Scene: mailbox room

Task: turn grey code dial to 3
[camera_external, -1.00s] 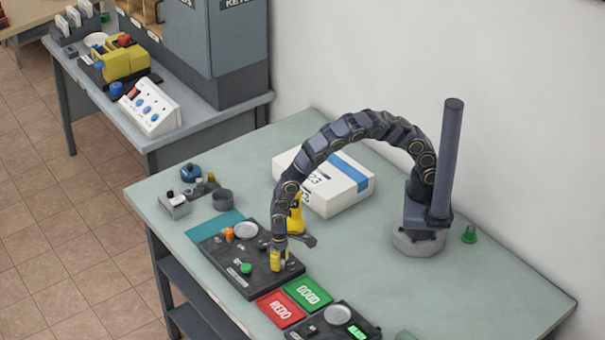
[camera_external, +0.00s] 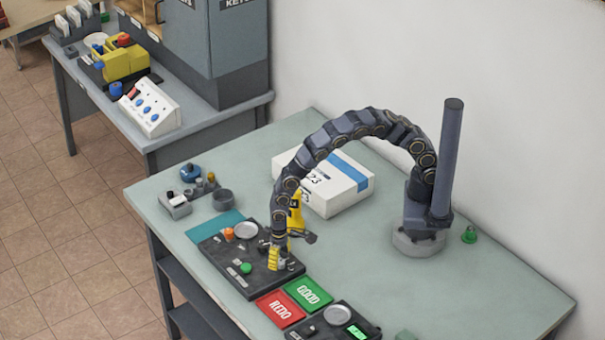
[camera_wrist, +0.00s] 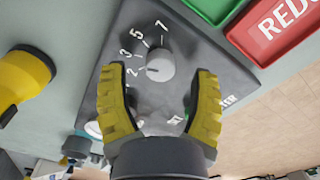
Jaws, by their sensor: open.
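The grey code dial (camera_wrist: 161,66) is a round knob on a dark panel (camera_wrist: 190,45) in the wrist view. Printed digits curve along its left and upper side; 2, 3, 5 and 7 are readable. A short dark mark on the dial's lower left seems to face the 2 side, but its exact setting is unclear. My gripper (camera_wrist: 158,75) is open, with its yellow fingers on either side of the dial and visible gaps to it. In the external view my gripper (camera_external: 277,258) is low over the right part of the panel (camera_external: 232,278).
The panel also carries an orange knob (camera_external: 228,234), a pale round dish (camera_external: 245,230) and a green button (camera_external: 246,268). Red REDO (camera_external: 280,308) and green GOOD (camera_external: 308,291) pads lie beside it. A yellow tool (camera_external: 296,214) and a white box (camera_external: 335,188) are behind.

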